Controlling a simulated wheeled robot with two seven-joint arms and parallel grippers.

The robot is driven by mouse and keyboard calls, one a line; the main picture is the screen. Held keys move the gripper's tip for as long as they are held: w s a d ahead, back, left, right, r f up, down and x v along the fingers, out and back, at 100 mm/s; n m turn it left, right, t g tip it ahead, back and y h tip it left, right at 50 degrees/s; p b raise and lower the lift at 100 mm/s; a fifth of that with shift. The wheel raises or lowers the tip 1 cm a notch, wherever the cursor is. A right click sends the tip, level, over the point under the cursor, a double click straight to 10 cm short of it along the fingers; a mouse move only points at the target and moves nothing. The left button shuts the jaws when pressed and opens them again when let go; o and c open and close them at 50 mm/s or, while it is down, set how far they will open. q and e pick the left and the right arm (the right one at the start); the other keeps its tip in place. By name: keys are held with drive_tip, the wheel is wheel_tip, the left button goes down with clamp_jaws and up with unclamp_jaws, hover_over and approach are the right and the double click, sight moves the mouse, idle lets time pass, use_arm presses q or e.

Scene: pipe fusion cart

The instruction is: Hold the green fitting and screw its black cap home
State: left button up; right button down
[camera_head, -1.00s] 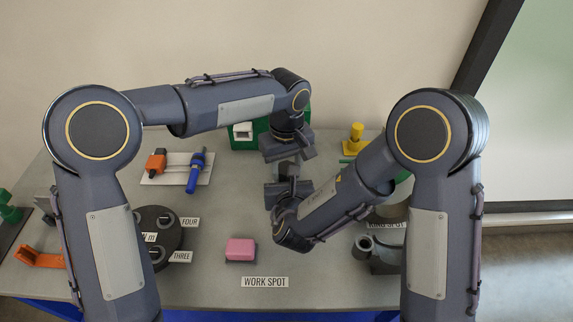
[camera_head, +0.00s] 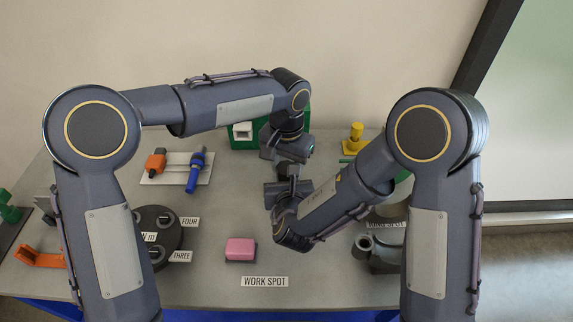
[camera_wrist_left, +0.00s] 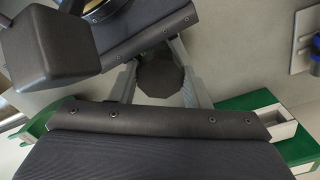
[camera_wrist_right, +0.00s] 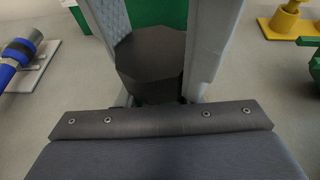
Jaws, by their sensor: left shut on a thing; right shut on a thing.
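The black cap is a dark eight-sided piece, seen from above in the left wrist view (camera_wrist_left: 160,78) and from above and the side in the right wrist view (camera_wrist_right: 150,62). My left gripper (camera_head: 287,168) comes from the far side and is shut on the cap, a grey finger on each side. My right gripper (camera_head: 286,184) faces it from the near side and is shut lower, beneath the cap, at the green fitting's place. The fitting itself is hidden by the cap and fingers. I cannot tell whether any gap is left under the cap.
A pink block (camera_head: 240,249) and the WORK SPOT label (camera_head: 265,282) are in front. A dark round turntable (camera_head: 160,232) is at left. A board (camera_head: 203,173) with blue and orange tools lies behind it. A yellow piece (camera_head: 355,138) stands at back right; a green box (camera_head: 241,143) is behind.

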use_arm(q)
drive_tip(key=o, duration=1.1)
drive_tip(key=shift+d, duration=0.1)
drive_tip(key=shift+r, duration=0.1)
drive_tip(key=shift+r, duration=2.2)
drive_tip(key=shift+c, duration=0.2)
drive_tip(key=shift+r+n, duration=0.45)
drive_tip(key=shift+n, duration=0.25)
drive_tip(key=shift+c, duration=0.3)
wheel_tip(320, 180, up, 3)
drive_tip(key=n, duration=0.4)
drive_tip(key=shift+f, duration=0.2)
